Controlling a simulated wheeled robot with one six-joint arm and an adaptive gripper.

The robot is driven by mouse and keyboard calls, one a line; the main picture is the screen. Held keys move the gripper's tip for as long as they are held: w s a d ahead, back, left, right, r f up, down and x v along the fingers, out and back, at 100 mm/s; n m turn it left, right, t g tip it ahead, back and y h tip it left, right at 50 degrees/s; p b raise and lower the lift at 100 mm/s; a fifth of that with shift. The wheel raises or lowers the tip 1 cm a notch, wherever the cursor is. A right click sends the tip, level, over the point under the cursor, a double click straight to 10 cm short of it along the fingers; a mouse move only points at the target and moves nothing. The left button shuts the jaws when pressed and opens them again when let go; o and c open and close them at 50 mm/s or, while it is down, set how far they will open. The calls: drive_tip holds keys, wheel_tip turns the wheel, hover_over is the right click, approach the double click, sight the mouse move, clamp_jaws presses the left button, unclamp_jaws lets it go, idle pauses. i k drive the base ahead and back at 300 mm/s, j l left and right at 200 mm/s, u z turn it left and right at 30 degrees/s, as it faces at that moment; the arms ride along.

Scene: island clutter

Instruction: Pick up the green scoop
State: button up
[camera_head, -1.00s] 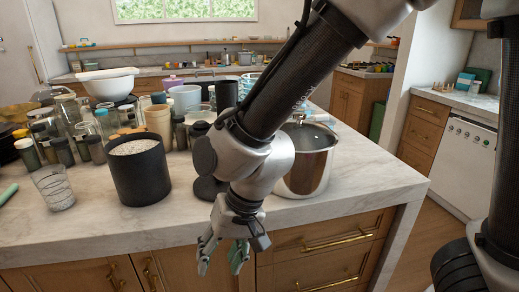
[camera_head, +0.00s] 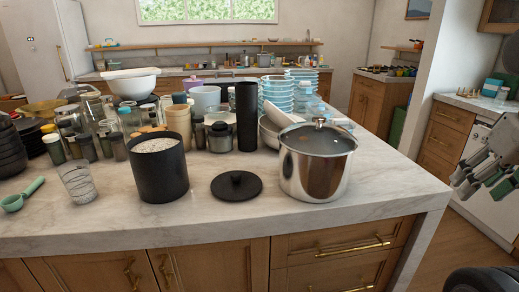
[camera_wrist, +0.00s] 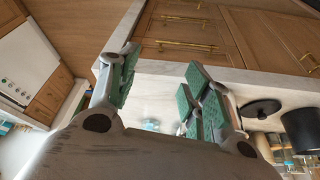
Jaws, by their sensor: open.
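The green scoop (camera_head: 14,202) lies on the marble counter at the far left of the head view, its handle pointing up and right. I cannot make it out in the wrist view. My gripper (camera_head: 474,180) is at the right edge of the head view, out past the right end of the island and far from the scoop. In the wrist view my gripper (camera_wrist: 152,88) has its green-padded fingers spread apart with nothing between them.
A clear glass (camera_head: 78,184) stands right of the scoop, then a black canister (camera_head: 160,175), a flat black lid (camera_head: 236,185) and a steel pot (camera_head: 318,170). Jars and stacked dishes crowd the counter behind. The counter's front strip is mostly clear.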

sight(14, 203)
drive_tip(key=u, duration=2)
